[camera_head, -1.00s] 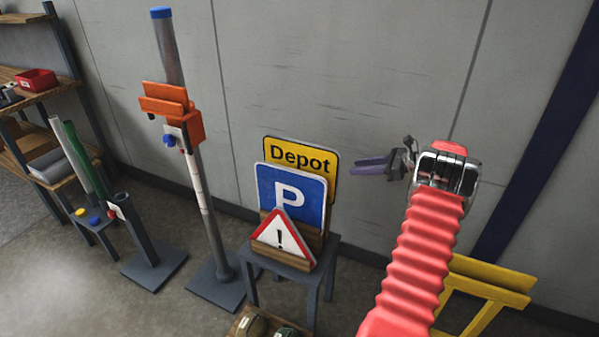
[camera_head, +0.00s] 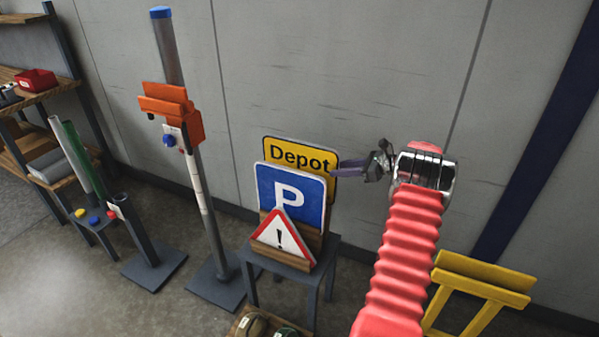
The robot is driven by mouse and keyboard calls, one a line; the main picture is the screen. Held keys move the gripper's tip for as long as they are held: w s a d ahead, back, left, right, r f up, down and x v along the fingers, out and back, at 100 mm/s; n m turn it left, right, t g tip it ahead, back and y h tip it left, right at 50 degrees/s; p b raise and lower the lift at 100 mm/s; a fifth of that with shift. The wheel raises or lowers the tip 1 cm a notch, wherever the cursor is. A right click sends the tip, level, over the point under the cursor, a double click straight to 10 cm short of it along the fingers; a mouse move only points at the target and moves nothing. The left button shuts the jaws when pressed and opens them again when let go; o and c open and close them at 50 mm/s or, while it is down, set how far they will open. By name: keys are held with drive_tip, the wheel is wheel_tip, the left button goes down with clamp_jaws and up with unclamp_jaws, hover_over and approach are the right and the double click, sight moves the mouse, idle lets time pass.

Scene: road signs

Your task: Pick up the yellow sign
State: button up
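The yellow sign (camera_head: 301,156), lettered "Depot", stands upright at the back of a small grey stand. Its lower part is hidden by the blue "P" sign (camera_head: 290,195), and the triangular warning sign (camera_head: 279,238) stands in front of that. My gripper (camera_head: 343,168) is at the right edge of the yellow sign, coming from the right, with its purple fingers apart. The fingertips overlap the edge in the picture; I cannot tell whether they touch the sign or straddle it.
The grey stand (camera_head: 322,256) carries the signs in a wooden holder. A post with orange brackets (camera_head: 190,125) stands to the left. A yellow trestle (camera_head: 480,280) stands at the right. The grey wall (camera_head: 400,70) is close behind.

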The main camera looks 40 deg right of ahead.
sight(332, 167)
drive_tip(key=x, duration=0.3)
drive_tip(key=shift+w+a, duration=0.15)
drive_tip(key=shift+a, duration=0.05)
drive_tip(key=shift+c, duration=0.7)
clamp_jaws()
idle(0.9)
